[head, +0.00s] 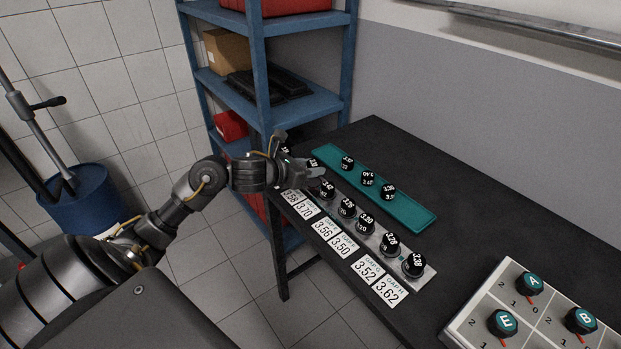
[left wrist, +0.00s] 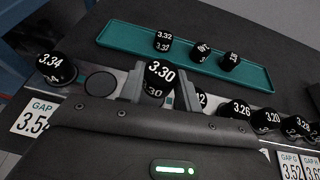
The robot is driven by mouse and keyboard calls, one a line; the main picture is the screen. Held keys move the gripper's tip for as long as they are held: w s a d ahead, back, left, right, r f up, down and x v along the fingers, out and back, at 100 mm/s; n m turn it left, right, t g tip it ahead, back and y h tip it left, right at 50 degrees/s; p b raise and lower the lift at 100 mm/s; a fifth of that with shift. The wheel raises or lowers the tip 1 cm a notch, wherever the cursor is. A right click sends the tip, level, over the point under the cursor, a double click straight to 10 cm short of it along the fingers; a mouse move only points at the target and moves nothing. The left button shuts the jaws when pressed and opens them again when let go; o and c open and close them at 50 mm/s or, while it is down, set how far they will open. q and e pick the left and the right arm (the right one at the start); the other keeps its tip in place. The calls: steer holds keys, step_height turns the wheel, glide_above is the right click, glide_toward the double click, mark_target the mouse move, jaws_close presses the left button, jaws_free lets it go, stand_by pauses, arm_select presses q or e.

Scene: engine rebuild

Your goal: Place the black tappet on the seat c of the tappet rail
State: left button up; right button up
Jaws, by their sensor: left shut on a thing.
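My left gripper (head: 306,172) is over the far left part of the grey tappet rail (head: 428,276). In the left wrist view its two fingers (left wrist: 160,90) are shut on a black tappet marked 3.30 (left wrist: 160,76), which stands about upright between them. To the left of the held tappet, an empty round dark seat (left wrist: 100,84) shows in the rail. A black tappet marked 3.34 (left wrist: 55,68) stands beyond that seat. Seat letters are too small or hidden, so I cannot tell which is seat c. The underside of the held tappet is hidden.
Several other black tappets (head: 366,223) stand along the rail to the right. A teal tray (head: 408,208) behind holds three tappets. White gap cards (head: 343,245) lie in front. A panel with lettered knobs (head: 470,317) stands at right. The table's back is clear.

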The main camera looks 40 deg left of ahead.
mark_target(310, 184)
arm_select(q)
steer(key=shift+a+f, duration=0.1)
steer(key=shift+f, duration=0.05)
steer(key=f, duration=0.3)
steer(key=shift+w, duration=0.2)
steer(key=shift+f, duration=0.4)
steer(key=o, duration=0.7)
steer(key=shift+r, duration=0.3)
steer(key=shift+s+a, duration=0.2)
steer(key=shift+s, duration=0.1)
steer(key=v, duration=0.9)
steer(key=shift+s+r+b, duration=0.1)
steer(key=shift+s+b, duration=0.2)
steer(key=shift+s, duration=0.1)
steer(key=shift+v, duration=0.8)
arm_select(e)
steer(key=shift+f, duration=0.35)
steer(key=shift+s, duration=0.1)
